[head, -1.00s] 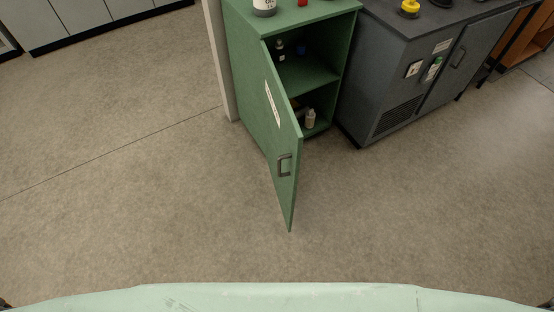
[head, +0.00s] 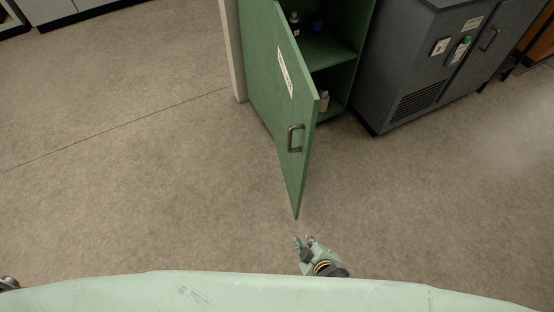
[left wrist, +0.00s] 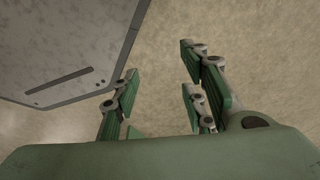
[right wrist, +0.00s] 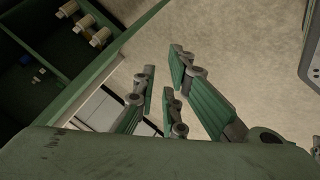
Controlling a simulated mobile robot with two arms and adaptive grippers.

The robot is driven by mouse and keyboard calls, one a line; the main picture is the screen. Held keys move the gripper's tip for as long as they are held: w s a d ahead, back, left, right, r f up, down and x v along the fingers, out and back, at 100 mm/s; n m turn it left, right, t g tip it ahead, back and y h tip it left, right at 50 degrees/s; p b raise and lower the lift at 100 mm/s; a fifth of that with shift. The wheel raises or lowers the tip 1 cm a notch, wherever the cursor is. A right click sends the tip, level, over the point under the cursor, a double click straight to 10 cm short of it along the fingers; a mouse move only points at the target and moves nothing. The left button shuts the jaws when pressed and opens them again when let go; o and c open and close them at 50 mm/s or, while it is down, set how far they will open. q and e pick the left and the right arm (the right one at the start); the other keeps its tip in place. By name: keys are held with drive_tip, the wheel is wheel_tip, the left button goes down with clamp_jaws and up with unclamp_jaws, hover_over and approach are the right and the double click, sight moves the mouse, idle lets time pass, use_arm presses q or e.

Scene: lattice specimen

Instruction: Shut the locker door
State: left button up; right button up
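The green locker (head: 357,45) stands at the top middle of the head view. Its door (head: 268,85) is swung wide open toward me, with a white label and a grey handle (head: 291,139) on its face. Shelves with small bottles show inside. My right gripper (head: 304,240) is open and empty, just below the door's lower free corner and apart from it in the picture. In the right wrist view its fingers (right wrist: 162,72) are apart, with the shelved locker interior (right wrist: 35,65) at left. My left gripper (left wrist: 158,68) is open and empty over floor in the left wrist view.
A dark grey cabinet (head: 415,75) with a vent stands right of the locker. A pale post (head: 232,50) stands at its left. Bare floor (head: 130,170) is free at left and right of the door.

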drive_tip(key=w+a+r+n+t+b, duration=0.1)
drive_tip(key=w+a+r, duration=0.1)
drive_tip(key=w+a+r+n+t+y+b, duration=0.1)
drive_tip(key=w+a+r+b, duration=0.1)
drive_tip(key=w, duration=0.1)
drive_tip(key=w+a+r+n+t+b, duration=0.1)
drive_tip(key=w+a+r+n+b, duration=0.1)
drive_tip(key=w, duration=0.1)
drive_tip(key=shift+a+y, duration=0.1)
drive_tip(key=shift+y, duration=0.2)
clamp_jaws()
drive_tip(key=w+a+r+n+t+y+b, duration=0.1)
drive_tip(key=w+a+r+n+t+b, duration=0.2)
drive_tip(key=r, duration=0.5)
drive_tip(key=w+a+r+n+t+y+b, duration=0.1)
drive_tip(key=w+a+r+n+t+b, duration=0.2)
drive_tip(key=r, duration=0.6)
use_arm(q)
drive_tip(key=w+d+f+b, duration=0.1)
drive_tip(key=w+f, duration=0.2)
drive_tip(key=w, duration=0.5)
drive_tip(key=shift+f+t, duration=0.15)
drive_tip(key=shift+t, duration=0.25)
use_arm(e)
drive_tip(key=w+d+g, duration=0.1)
drive_tip(key=w, duration=0.6)
drive_tip(key=shift+w+f, duration=0.2)
drive_tip(key=shift+w, duration=0.2)
